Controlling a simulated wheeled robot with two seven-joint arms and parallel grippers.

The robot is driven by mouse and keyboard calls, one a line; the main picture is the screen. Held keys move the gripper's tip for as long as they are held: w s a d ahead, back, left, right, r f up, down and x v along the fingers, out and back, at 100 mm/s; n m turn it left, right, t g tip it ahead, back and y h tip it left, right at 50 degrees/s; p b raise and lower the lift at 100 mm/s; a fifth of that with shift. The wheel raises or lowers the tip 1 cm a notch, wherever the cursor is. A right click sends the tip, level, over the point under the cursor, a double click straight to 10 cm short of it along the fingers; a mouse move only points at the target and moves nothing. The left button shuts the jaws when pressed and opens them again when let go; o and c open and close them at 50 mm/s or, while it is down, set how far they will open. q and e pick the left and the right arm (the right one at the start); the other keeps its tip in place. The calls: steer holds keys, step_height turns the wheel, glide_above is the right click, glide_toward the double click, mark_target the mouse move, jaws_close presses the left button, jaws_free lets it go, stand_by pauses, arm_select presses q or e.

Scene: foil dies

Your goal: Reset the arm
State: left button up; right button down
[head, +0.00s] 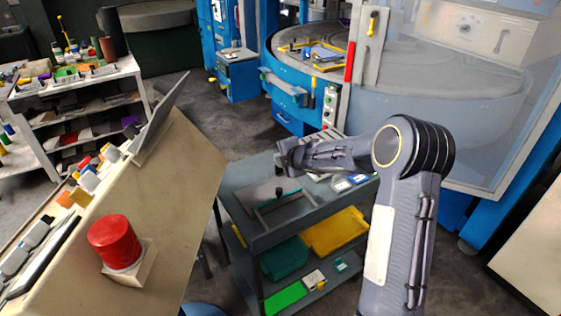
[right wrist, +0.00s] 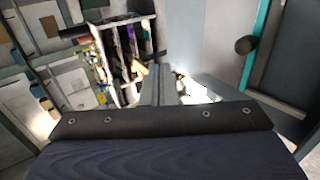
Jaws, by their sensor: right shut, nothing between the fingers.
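My right arm rises from the lower right of the head view and bends to the left. Its hand end (head: 290,155) is over the far part of the grey-green cart (head: 232,182). In the right wrist view the two grey fingers of my right gripper (right wrist: 165,72) stand together, shut with nothing between them. The hand appears clear of the cart, but the exact gap cannot be told. My left gripper is not in view.
A beige console (head: 165,205) with a red button (head: 115,241) stands at the left. The cart holds a yellow bin (head: 338,232) below. A blue machine with a round table (head: 400,75) stands behind. Shelves (head: 75,105) are at far left. Grey floor (head: 185,95) lies between.

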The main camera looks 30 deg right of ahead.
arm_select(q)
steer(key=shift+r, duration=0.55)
arm_select(e)
steer(key=shift+s+r, duration=0.1)
steer(key=shift+r, duration=0.6)
steer(key=shift+d, duration=0.1)
